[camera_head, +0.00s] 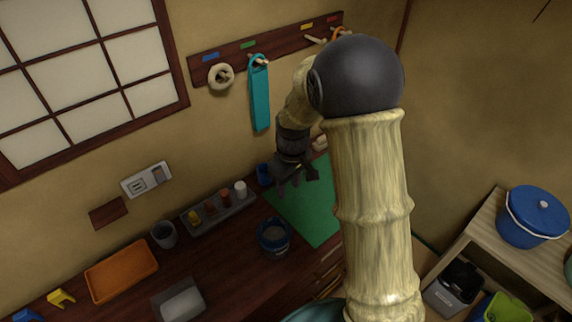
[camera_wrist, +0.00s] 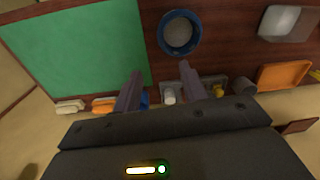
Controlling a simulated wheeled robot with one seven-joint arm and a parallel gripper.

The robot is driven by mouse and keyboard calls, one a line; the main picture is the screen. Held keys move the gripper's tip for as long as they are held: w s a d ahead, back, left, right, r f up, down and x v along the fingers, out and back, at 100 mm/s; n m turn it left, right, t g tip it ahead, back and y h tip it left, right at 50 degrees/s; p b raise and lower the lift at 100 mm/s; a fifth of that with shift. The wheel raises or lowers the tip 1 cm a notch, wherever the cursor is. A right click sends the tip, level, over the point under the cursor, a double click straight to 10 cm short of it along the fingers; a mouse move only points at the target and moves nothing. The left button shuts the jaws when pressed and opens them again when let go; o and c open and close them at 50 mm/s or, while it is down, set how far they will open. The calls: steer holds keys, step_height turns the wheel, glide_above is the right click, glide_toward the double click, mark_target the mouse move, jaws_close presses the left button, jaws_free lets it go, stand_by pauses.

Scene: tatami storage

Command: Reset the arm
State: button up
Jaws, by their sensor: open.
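My arm rises in front of the counter in the head view and bends at a dark round elbow. My gripper (camera_head: 296,184) hangs from it above the counter, close to the green mat (camera_head: 316,212). In the wrist view the two fingers of my gripper (camera_wrist: 158,88) are apart, with nothing between them. The green mat also shows at the upper left of the wrist view (camera_wrist: 75,45). The fingers point toward the dark wooden counter, near a round blue container (camera_wrist: 161,33). That container also stands on the counter in the head view (camera_head: 273,252).
A grey tray (camera_head: 244,205) of small bottles, a grey cup (camera_head: 164,235), an orange tray (camera_head: 122,271) and a grey box (camera_head: 180,300) stand on the counter. A wall rack (camera_head: 232,50) holds a teal strap (camera_head: 260,95). A blue pot (camera_head: 532,217) sits on the right shelf.

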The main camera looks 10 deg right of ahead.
steer(key=s+d+r+m+t, duration=0.1)
steer(key=s+d+r+m, duration=0.1)
steer(key=s+d+m, duration=0.2)
steer(key=s+d+r+m+t+b, duration=0.1)
steer(key=s+d+m, duration=0.3)
steer(key=s, duration=0.7)
steer(key=shift+d+r+t, duration=0.3)
steer(key=shift+d+r, duration=0.1)
steer(key=shift+r, duration=0.15)
stand_by(0.5)
steer(key=shift+c, duration=0.7)
steer(key=shift+w, duration=0.1)
